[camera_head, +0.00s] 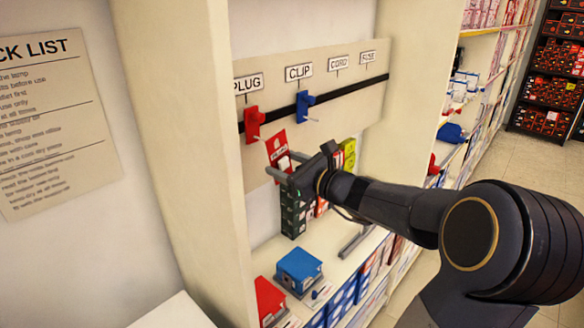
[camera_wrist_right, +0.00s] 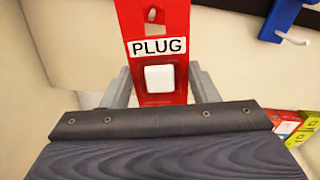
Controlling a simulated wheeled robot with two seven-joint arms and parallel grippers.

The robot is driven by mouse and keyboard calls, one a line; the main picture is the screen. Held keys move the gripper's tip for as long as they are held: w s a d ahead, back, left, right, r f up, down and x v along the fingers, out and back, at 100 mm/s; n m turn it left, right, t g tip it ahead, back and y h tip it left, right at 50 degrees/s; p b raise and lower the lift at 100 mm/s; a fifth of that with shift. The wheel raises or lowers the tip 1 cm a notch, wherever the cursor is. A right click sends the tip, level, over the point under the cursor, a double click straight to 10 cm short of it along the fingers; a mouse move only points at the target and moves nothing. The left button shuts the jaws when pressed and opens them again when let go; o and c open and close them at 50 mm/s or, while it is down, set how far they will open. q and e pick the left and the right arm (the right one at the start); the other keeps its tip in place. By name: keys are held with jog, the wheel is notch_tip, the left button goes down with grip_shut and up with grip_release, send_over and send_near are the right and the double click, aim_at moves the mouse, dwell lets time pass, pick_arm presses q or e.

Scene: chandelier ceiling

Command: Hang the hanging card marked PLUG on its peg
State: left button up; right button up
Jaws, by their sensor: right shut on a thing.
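The red card marked PLUG (camera_head: 277,146) is held upright in my right gripper (camera_head: 284,176), close in front of the peg board. In the right wrist view the card (camera_wrist_right: 155,48) shows its white label, a white square piece and a hole near its top. The fingers of my right gripper (camera_wrist_right: 160,85) stand on both sides of the card. The red PLUG peg holder (camera_head: 253,124) is on the black rail under the PLUG sign (camera_head: 248,84), just above and left of the card. I cannot tell whether the peg is in the hole. My left gripper is not in view.
A blue peg holder (camera_head: 305,104) sits on the rail under the CLIP sign (camera_head: 299,72); it also shows in the wrist view (camera_wrist_right: 283,20). Several cards or boxes (camera_head: 347,153) are behind my gripper. A blue box (camera_head: 299,268) and a red box (camera_head: 268,299) stand on the shelf below.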

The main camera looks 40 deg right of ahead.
jog(key=shift+w+a+f+b, duration=0.1)
jog(key=shift+w+f+b, duration=0.15)
jog(key=shift+w, duration=0.6)
jog(key=shift+w+a+f+b, duration=0.15)
jog(key=shift+w+b, duration=0.25)
jog(key=shift+w, duration=0.45)
jog(key=shift+w+d+f+b, duration=0.1)
jog(key=shift+w+f+b, duration=0.15)
jog(key=shift+w, duration=0.6)
jog(key=o, duration=0.8)
jog(key=shift+o, duration=0.2)
jog(key=shift+s+d+r+b, duration=0.15)
jog(key=shift+s+b, duration=0.2)
jog(key=shift+s, duration=1.6)
jog(key=shift+s+d+r+b, duration=0.1)
jog(key=shift+s+b, duration=0.25)
jog(key=shift+s, duration=1.6)
jog(key=shift+f, duration=0.15)
